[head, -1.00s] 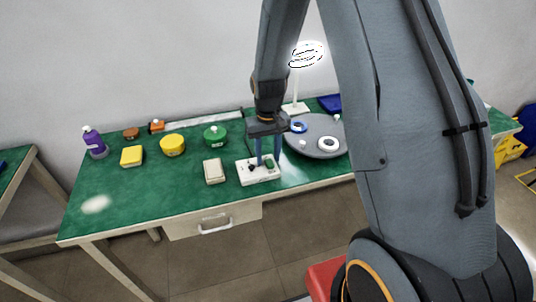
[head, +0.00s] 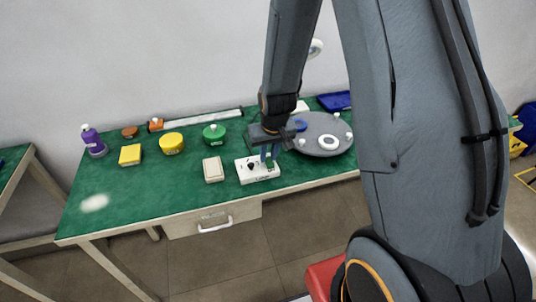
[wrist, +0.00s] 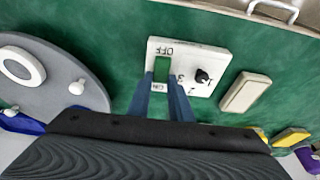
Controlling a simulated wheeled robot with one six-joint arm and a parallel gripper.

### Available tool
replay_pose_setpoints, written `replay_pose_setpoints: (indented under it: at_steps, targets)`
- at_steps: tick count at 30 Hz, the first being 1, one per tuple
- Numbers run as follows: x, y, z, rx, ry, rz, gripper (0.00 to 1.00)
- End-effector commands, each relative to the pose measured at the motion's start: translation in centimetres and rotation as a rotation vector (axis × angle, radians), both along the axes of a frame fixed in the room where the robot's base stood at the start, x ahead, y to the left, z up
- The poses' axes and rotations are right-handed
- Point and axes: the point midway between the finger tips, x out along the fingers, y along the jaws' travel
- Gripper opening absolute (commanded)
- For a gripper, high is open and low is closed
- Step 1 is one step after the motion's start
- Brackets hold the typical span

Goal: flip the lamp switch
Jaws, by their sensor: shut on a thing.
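The white switch panel (head: 246,177) lies on the green table. In the wrist view the panel (wrist: 205,53) carries a green switch (wrist: 162,68) between OFF and ON labels, with a black knob (wrist: 202,76) beside it. My gripper (head: 269,158) is over the panel's right part. In the wrist view its two blue fingers (wrist: 162,84) are shut on the green switch, one on each side. Which way the switch is tilted is hard to tell. The lamp's white head (head: 316,47) shows partly behind my arm and does not glow.
A beige box (head: 213,169) lies left of the panel. A grey round plate (head: 325,133) with white and blue rings is close on the right. Yellow, green and purple containers, including a green one (head: 213,135), stand farther left. The table's front left is clear.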

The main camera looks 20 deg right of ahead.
Motion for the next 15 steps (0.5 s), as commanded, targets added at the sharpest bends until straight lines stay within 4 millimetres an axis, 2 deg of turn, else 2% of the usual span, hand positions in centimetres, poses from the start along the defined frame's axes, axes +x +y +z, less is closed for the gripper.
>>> replay_pose_setpoints:
  at_steps: [10, 11, 13, 15]
  targets:
    - [0.00, 0.03, 0.07, 0.000, -0.011, 0.000, 0.00]
    - [0.00, 0.03, 0.07, 0.000, -0.011, 0.000, 0.22]
    - [0.00, 0.03, 0.07, 0.000, -0.010, 0.000, 0.34]
    - [0.00, 0.03, 0.06, 0.000, -0.010, 0.000, 0.38]
